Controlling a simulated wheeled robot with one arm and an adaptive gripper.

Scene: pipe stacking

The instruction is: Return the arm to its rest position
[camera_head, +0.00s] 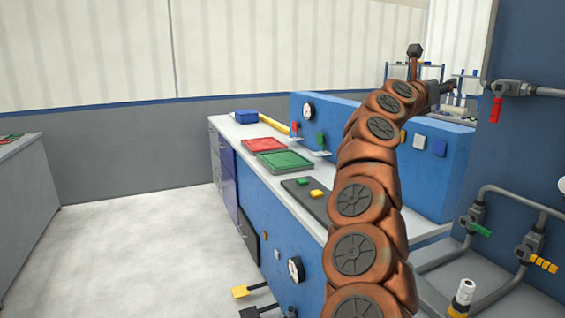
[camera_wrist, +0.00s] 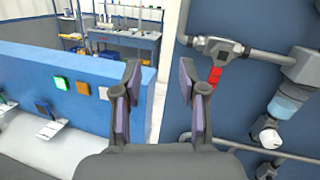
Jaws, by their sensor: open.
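My arm (camera_head: 362,210), a chain of copper-coloured joints, rises from the bottom of the head view and bends right near the top. My gripper (camera_wrist: 160,82) shows in the wrist view with its two dark fingers apart and nothing between them. In the head view the end of the arm is near the upper right, above the blue back panel, and its fingers are too small to make out clearly.
A blue bench carries a red tray (camera_head: 268,145) and a green tray (camera_head: 285,160). A blue wall with grey pipes and a red-handled valve (camera_wrist: 215,76) stands right of my gripper. A blue panel with buttons (camera_wrist: 83,88) stands left. Open floor (camera_head: 150,240) lies left of the bench.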

